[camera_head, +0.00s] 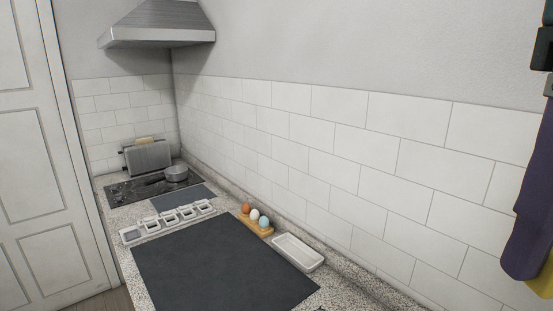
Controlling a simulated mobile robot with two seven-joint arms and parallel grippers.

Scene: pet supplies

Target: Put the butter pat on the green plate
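I see no butter pat and no green plate in the head view. A white rectangular dish (298,252) lies on the counter at the wall side of a dark mat, and it looks empty. Neither of my grippers is in view.
The speckled counter (142,284) holds a large bare dark mat (222,268), an egg holder (257,226) with three eggs, several small white dishes (168,218), a hob (130,191) with a pan (176,173), and a toaster (147,158). Purple cloth (527,225) hangs at right.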

